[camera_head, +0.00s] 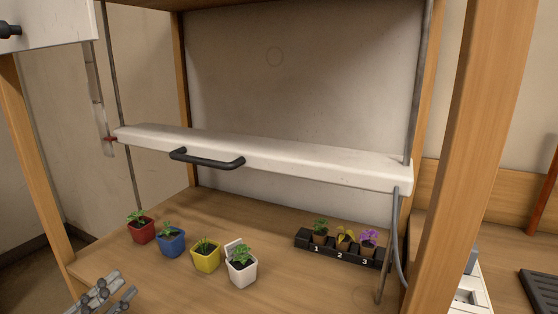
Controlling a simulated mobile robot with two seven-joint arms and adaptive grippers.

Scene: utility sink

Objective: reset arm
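My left gripper (120,287) is at the bottom left corner, in front of the wooden shelf surface. Its grey fingers show a gap between them and nothing in it, so it looks open and empty. Most of the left arm is outside the picture. My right gripper is not in view.
Red (141,230), blue (171,240), yellow (205,255) and white (242,270) potted plants stand on the wooden surface (150,285). A black numbered holder (338,251) carries small plants at right. A white panel with a black handle (207,161) hangs above; wooden posts flank it.

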